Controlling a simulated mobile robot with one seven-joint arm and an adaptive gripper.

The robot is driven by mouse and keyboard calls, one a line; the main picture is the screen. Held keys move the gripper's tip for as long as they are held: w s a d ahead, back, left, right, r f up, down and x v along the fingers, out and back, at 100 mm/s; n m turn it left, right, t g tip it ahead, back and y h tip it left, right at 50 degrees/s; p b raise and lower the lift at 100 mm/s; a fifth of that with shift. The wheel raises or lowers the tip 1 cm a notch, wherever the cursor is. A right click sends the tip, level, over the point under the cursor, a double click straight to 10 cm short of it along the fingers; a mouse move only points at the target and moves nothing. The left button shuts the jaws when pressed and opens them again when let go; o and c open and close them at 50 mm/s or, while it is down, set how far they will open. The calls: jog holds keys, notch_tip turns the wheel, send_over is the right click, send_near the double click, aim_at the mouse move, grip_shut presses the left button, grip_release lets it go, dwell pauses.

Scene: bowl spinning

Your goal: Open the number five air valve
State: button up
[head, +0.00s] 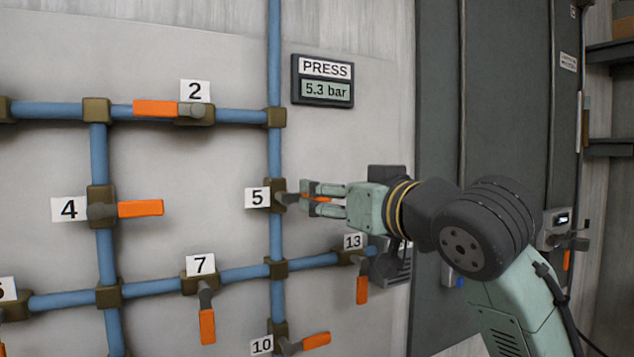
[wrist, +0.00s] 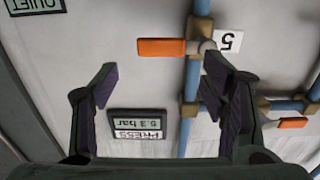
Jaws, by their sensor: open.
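The number five valve (head: 285,197) sits on the vertical blue pipe in the head view, beside its "5" label (head: 257,197). Its orange handle (wrist: 161,47) shows whole in the wrist view, lying crosswise to the pipe. In the head view the handle points right and is mostly hidden behind my fingers. My gripper (head: 304,198) is open in front of this handle. In the wrist view my gripper's fingertips (wrist: 161,75) are spread wide, with the handle just above the gap between them in the picture. I cannot tell whether they touch it.
The pressure display (head: 326,90) reads 5.3 bar, above and right of valve five. Valve 13 (head: 361,285) is below my gripper, its orange handle hanging down. Valve 10 (head: 312,342), valve 7 (head: 206,322), valve 4 (head: 140,208) and valve 2 (head: 155,107) surround on blue pipes.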

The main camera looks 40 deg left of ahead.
jog(key=p+x, duration=0.1)
jog(key=x, duration=0.5)
jog(key=shift+a+p, duration=0.3)
grip_shut()
dwell(0.6)
